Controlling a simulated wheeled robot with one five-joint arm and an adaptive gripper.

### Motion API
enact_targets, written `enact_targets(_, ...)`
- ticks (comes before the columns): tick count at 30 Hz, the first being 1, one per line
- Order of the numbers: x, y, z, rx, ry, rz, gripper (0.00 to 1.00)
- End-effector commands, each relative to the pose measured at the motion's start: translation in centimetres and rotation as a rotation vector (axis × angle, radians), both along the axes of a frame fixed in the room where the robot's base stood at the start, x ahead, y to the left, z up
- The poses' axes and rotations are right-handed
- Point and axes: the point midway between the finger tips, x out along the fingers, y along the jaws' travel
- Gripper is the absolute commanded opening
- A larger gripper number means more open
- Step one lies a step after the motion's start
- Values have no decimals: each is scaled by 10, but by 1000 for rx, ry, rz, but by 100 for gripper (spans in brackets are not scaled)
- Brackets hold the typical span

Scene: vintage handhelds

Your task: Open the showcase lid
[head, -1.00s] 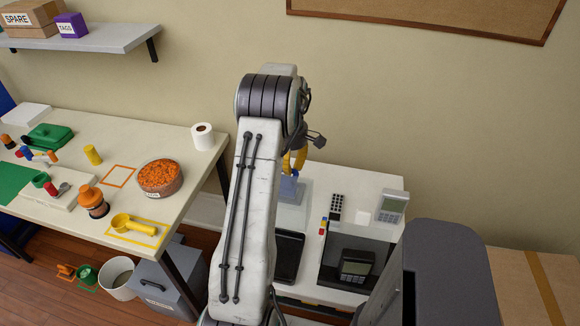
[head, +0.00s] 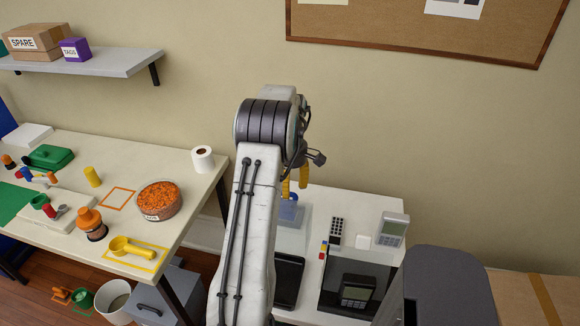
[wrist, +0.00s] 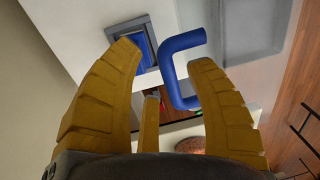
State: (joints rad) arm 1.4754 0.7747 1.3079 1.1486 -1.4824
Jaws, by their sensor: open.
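My gripper (head: 297,182) has yellow fingers and shows partly behind my arm in the head view, above the left part of a white table. In the wrist view my gripper (wrist: 168,55) is open. A blue bent handle (wrist: 183,68) lies between the fingertips, close to the right finger, which overlaps it in the picture; I cannot tell whether they touch. A dark, see-through-looking case (head: 335,298), perhaps the showcase, stands on the table with a grey handheld (head: 357,292) in it. I cannot tell which part the blue handle is fixed to.
A blue piece in a grey frame (wrist: 145,50) is by the left fingertip. The white table (head: 385,205) also holds a calculator-like device (head: 391,230) and a black keypad (head: 336,232). A cluttered workbench (head: 130,150) stands left. A dark grey block (head: 450,285) stands front right.

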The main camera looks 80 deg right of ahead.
Motion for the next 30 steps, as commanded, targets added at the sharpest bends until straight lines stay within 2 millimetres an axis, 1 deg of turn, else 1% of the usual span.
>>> enact_targets(1,0,-2,9,-6,-1,0,50)
enact_targets(9,1,-6,56,-5,0,0,50)
enact_targets(12,1,-7,71,-3,0,0,50)
enact_targets(15,1,-8,82,-1,0,0,50)
enact_targets(21,1,-8,96,1,0,0,50)
enact_targets(30,1,-8,101,2,0,0,50)
